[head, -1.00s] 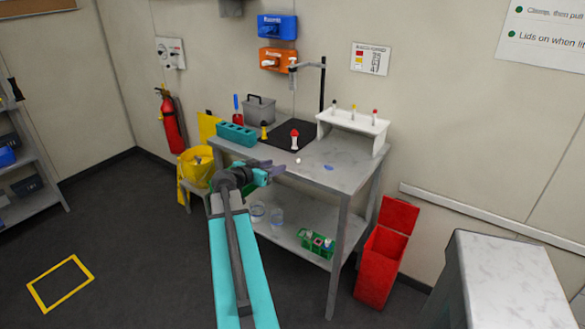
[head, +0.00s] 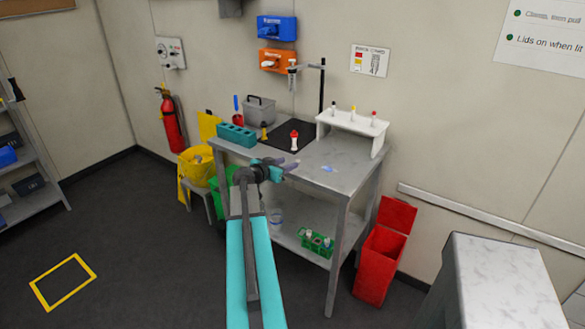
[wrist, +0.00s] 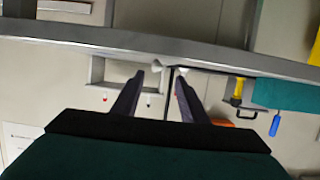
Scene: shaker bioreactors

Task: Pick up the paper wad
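The paper wad seems to be the small whitish lump (wrist: 158,65) at the table edge in the wrist view, which looks upside down. It lies just beyond the fingertips and between their lines. In the head view I cannot make it out clearly near the fingers. My gripper (head: 290,168) is at the near edge of the grey table (head: 345,180), about level with its top. In the wrist view my gripper (wrist: 160,78) has its two dark fingers apart, with nothing held between them.
A red-capped bottle (head: 294,141) stands on the black mat behind. A teal rack (head: 237,135) is at the left, a white tube rack (head: 352,123) at the right. A blue spot (head: 328,169) lies on the table. A red bin (head: 382,262) stands at the table's right.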

